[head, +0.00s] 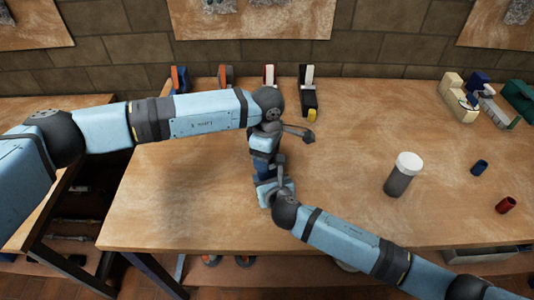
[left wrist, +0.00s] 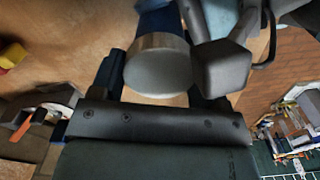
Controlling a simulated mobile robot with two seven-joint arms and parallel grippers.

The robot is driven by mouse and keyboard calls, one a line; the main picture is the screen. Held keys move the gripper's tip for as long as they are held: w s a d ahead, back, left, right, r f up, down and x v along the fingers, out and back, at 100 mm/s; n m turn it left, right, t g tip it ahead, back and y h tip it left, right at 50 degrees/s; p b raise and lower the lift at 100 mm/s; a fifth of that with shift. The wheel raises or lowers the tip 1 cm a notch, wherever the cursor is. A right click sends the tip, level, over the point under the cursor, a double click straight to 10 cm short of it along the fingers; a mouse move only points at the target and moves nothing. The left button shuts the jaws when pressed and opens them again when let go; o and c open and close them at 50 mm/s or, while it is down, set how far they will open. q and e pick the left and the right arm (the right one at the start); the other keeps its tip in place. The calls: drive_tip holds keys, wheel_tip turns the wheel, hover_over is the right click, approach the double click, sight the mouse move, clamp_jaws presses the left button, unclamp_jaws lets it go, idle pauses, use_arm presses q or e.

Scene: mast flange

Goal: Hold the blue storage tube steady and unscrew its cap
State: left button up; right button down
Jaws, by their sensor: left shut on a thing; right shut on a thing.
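The blue storage tube (head: 264,169) is between my two grippers, left of the middle of the head view and mostly hidden by them. Its pale grey cap (left wrist: 157,70) faces the left wrist camera, with dark blue tube body beyond it. My left gripper (head: 264,154) comes from the far side and is shut at the cap end; its fingers flank the cap in the left wrist view. My right gripper (head: 268,184) comes from the near side and is shut on the tube body. The exact finger contacts are hidden.
A grey jar with a white lid (head: 404,175) stands to the right on the wooden workbench (head: 350,215). A small blue cup (head: 480,167) and a red cup (head: 506,205) are farther right. Several tools line the back edge. The bench's left part is clear.

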use_arm(q)
drive_tip(key=o, duration=1)
wheel_tip(320, 180, up, 4)
drive_tip(key=shift+r, duration=0.3)
drive_tip(key=shift+c, duration=0.4)
drive_tip(key=m, duration=0.3)
drive_tip(key=shift+s+d+r, duration=0.1)
drive_tip(key=shift+r, duration=0.25)
drive_tip(key=m, duration=0.2)
drive_tip(key=r+m, duration=0.1)
drive_tip(key=m, duration=0.3)
drive_tip(key=r+m, duration=0.1)
drive_tip(key=m, duration=0.3)
drive_tip(key=shift+r, duration=0.3)
drive_tip(key=shift+m, duration=0.3)
drive_tip(key=shift+f, duration=3.95)
